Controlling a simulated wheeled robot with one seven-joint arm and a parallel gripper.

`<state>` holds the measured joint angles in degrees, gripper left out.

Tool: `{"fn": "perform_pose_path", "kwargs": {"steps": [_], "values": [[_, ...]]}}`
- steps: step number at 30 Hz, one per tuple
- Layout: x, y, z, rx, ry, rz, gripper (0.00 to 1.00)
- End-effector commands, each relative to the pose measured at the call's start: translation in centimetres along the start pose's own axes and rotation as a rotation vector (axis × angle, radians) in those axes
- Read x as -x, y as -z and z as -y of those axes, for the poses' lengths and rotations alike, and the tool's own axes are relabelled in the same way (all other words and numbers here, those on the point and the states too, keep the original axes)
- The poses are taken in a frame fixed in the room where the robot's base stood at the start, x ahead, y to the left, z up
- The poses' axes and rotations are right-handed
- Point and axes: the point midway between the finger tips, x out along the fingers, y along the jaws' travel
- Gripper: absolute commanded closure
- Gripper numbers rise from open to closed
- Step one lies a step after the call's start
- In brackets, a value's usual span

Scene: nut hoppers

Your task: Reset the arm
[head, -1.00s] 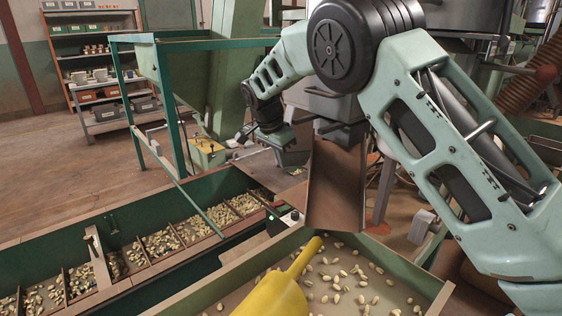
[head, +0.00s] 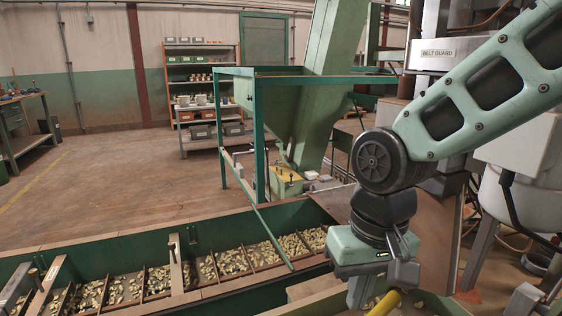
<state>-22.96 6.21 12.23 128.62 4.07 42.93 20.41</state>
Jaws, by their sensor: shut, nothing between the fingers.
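My arm comes in from the right and bends down at a dark round joint. My gripper (head: 362,290) hangs below it, shut and empty, low in the view at the right of centre. Part of a yellow scoop (head: 385,304) shows at the bottom edge, close beside and below the gripper. The rest of the scoop is out of view. I cannot tell whether the gripper touches it.
A long green trough (head: 95,250) with compartments of nuts runs along the lower left. A green hopper frame (head: 258,140) stands behind it. Shelves (head: 205,78) stand at the back wall and a workbench (head: 22,135) at the far left. The floor between is clear.

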Motion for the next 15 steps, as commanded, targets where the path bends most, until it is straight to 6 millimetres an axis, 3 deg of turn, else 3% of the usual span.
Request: {"fn": "perform_pose_path", "kwargs": {"steps": [1,3,10,12,15], "values": [[-0.1,-2.2,0.1,0.075,-0.001,0.001,1.00],[-0.4,-4.9,0.2,0.183,-0.005,0.002,1.00],[-1.8,-12.5,-1.0,0.486,-0.038,0.006,1.00],[0.5,-11.8,-0.6,0.471,-0.032,0.006,1.00],[2.2,-11.8,-0.5,0.468,-0.032,0.007,1.00]]}}
